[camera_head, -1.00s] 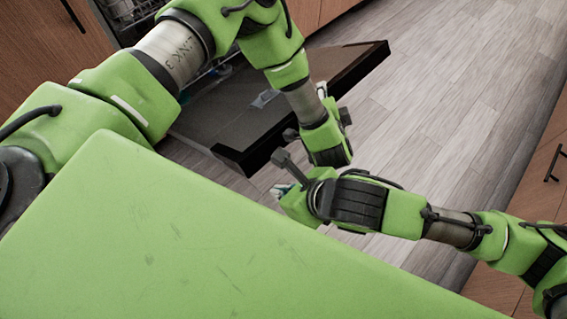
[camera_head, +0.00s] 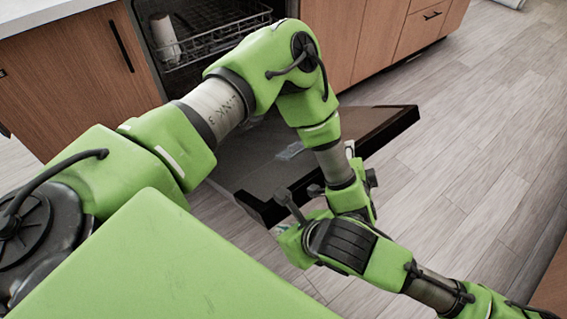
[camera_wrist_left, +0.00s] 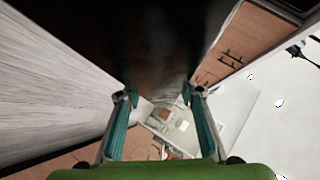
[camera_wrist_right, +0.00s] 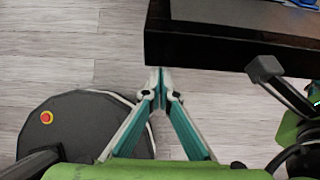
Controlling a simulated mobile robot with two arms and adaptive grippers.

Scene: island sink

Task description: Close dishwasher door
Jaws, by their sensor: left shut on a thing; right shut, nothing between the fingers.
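The dishwasher door (camera_head: 245,165) hangs open as a dark slab in front of the dishwasher (camera_head: 180,22) in the head view. My left arm reaches across it. In the left wrist view, my left gripper (camera_wrist_left: 157,94) has its teal fingers apart, with the dark door (camera_wrist_left: 155,45) between their tips; its fingers are largely hidden in the head view. My right gripper (camera_head: 281,228) is near the door's front corner, partly hidden. In the right wrist view, the right fingertips (camera_wrist_right: 161,74) meet with nothing between them, just under the door's dark edge (camera_wrist_right: 225,48); contact is unclear.
The dishwasher rack (camera_head: 218,38) holds a white item (camera_head: 164,38). Wooden cabinets (camera_head: 70,75) flank the opening. Grey plank floor (camera_head: 465,150) is free to the right of the door. My two forearms are close together in front of the door.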

